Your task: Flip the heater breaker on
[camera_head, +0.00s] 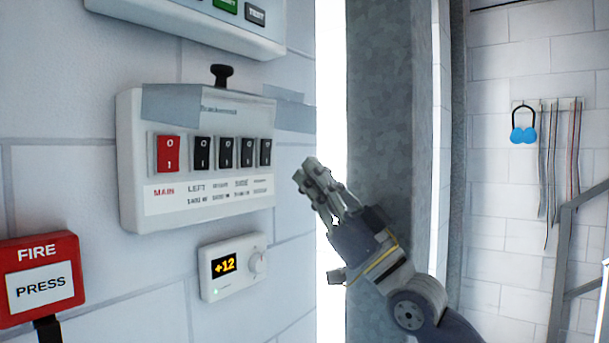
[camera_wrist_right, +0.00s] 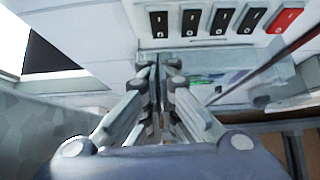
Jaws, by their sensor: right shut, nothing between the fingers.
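The white breaker panel (camera_head: 125,165) is on the wall at left in the head view. It has a red MAIN switch (camera_head: 168,154) and a row of black switches (camera_head: 228,153) marked 0 above and 1 below. The small labels under the right-hand switches are too blurred to tell which is the heater breaker. A clear cover (camera_head: 195,105) with a black knob (camera_head: 220,75) is at the panel's top, above the switches. My right gripper (camera_head: 310,172) is shut and empty, right of the panel and apart from it. In the wrist view the switches (camera_wrist_right: 190,22) appear beyond its fingertips (camera_wrist_right: 158,68).
A thermostat (camera_head: 233,266) reading +12 is below the panel. A red fire button (camera_head: 40,280) is at lower left, and another white box (camera_head: 190,22) is above. A grey column (camera_head: 385,120) stands behind my right arm. Blue ear defenders (camera_head: 523,134) hang at far right.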

